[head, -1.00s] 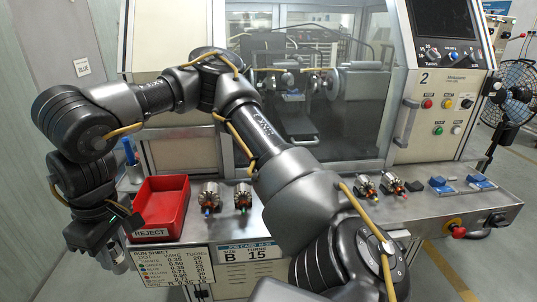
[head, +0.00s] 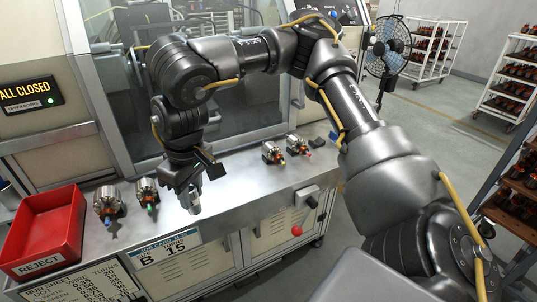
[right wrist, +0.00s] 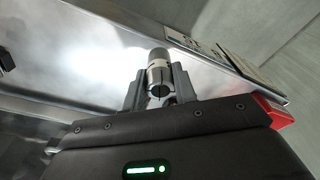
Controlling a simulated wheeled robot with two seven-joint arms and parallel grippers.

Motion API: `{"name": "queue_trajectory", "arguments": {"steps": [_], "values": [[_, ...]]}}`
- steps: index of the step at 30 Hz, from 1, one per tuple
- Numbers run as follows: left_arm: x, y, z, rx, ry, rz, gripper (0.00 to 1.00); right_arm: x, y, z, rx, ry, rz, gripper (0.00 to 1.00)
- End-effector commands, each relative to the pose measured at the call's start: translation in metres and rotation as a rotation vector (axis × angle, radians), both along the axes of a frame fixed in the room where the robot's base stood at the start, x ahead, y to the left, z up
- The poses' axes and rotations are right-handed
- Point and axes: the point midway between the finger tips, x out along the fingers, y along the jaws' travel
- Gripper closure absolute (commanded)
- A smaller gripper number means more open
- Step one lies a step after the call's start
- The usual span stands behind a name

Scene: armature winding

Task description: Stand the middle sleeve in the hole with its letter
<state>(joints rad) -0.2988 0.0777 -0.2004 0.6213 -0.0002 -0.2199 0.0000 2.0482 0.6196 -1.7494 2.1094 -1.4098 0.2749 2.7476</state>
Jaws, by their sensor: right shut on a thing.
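My right gripper (head: 193,187) is shut on a grey metal sleeve (head: 194,203), which hangs below it over the front part of the steel bench, between two pairs of armatures. In the right wrist view the sleeve (right wrist: 158,70) sits between the two dark fingers (right wrist: 157,88), with a lighter band and a dark slot near its end. I cannot read a letter on it. No lettered hole and no other sleeve can be made out. My left gripper is not in view.
A red REJECT bin (head: 45,228) stands at the bench's left. Two armatures (head: 107,205) (head: 147,193) sit beside it, two more (head: 272,152) (head: 297,144) farther right. A job card (head: 166,246) hangs on the front edge. The winding machine (head: 130,60) stands behind.

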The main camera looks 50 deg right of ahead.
Motion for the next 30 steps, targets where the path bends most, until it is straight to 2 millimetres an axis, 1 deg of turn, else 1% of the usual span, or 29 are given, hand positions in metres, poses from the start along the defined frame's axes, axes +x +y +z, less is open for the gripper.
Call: {"name": "queue_trajectory", "arguments": {"steps": [1, 2, 5, 6, 9, 13, 17, 20, 23, 26, 30], "values": [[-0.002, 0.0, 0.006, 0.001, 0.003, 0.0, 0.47, -0.003, -0.006, 0.011, 0.0, -0.003, 0.017, 0.99], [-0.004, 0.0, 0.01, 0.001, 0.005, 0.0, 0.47, -0.006, -0.011, 0.019, -0.001, -0.002, 0.038, 0.99], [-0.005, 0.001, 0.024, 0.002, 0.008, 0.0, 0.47, -0.021, -0.033, 0.05, -0.003, -0.004, 0.14, 0.99], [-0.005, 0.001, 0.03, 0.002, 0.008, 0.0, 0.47, -0.029, -0.042, 0.062, -0.003, -0.004, 0.19, 0.99], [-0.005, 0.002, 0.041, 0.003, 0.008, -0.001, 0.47, -0.049, -0.062, 0.085, -0.003, -0.004, 0.305, 0.99], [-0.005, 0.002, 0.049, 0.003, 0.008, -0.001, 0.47, -0.067, -0.078, 0.102, -0.001, -0.003, 0.413, 0.99], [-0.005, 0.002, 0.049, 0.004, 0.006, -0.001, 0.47, -0.073, -0.082, 0.104, 0.0, -0.001, 0.451, 0.99], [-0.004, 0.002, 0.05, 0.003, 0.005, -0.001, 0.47, -0.069, -0.083, 0.102, 0.0, 0.001, 0.45, 0.99], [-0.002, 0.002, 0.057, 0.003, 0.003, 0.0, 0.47, -0.055, -0.087, 0.097, 0.002, 0.003, 0.446, 0.99], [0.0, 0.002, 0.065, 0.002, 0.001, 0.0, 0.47, -0.032, -0.093, 0.087, 0.003, 0.006, 0.442, 0.99], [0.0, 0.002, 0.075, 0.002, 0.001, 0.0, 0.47, 0.004, -0.102, 0.07, 0.002, 0.004, 0.442, 0.99]]}}
